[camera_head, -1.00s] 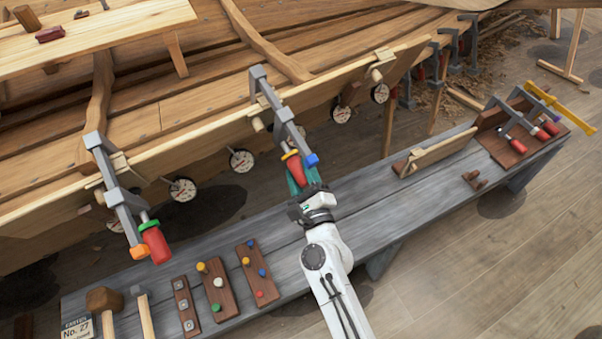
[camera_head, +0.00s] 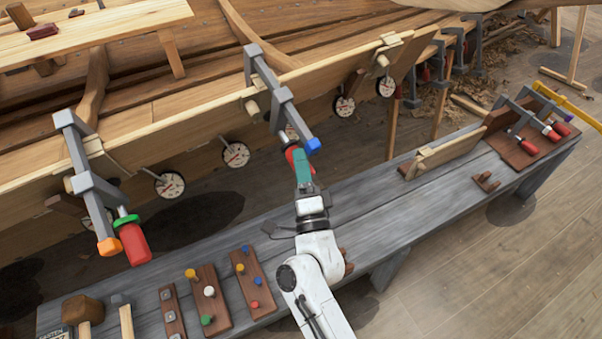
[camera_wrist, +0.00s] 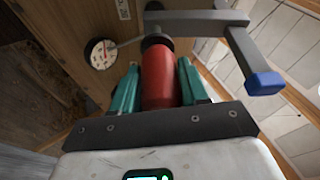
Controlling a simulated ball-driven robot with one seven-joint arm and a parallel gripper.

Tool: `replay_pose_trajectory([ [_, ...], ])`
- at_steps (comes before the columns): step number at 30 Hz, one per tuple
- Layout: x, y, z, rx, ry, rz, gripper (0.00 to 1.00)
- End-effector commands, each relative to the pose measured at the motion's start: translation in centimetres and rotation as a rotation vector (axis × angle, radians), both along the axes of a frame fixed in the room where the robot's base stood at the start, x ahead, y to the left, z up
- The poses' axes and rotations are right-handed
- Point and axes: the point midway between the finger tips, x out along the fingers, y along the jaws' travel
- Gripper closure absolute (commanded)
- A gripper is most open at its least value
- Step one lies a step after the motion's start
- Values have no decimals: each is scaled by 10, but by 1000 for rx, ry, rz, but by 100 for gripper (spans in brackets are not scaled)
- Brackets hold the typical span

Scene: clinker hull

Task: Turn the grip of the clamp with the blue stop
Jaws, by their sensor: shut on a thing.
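The clamp with the blue stop (camera_head: 313,146) hangs on the hull's plank edge, its grey bar (camera_head: 264,68) sloping down toward the bench. Its red grip (camera_head: 291,157) is partly hidden by my gripper (camera_head: 302,166). In the wrist view the red grip (camera_wrist: 158,76) stands between my two teal fingers (camera_wrist: 158,88), which are shut on it from both sides. The blue stop (camera_wrist: 265,83) shows there to the right, clear of the fingers. A second clamp to the left has an orange stop (camera_head: 109,246) and a red grip (camera_head: 134,244) with a green collar.
Round dial gauges (camera_head: 235,154) hang along the hull near the clamps. The grey bench (camera_head: 375,215) below carries peg boards (camera_head: 208,298), a mallet (camera_head: 82,310), a wooden stand (camera_head: 445,153) and a rack of clamps (camera_head: 520,146). The bench middle is largely clear.

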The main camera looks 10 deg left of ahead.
Motion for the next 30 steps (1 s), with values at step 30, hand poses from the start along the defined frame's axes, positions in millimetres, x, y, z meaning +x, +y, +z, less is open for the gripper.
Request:
replay_pose_trajectory([
  [30,1,-1,-8,-653,-555,-308,87],
])
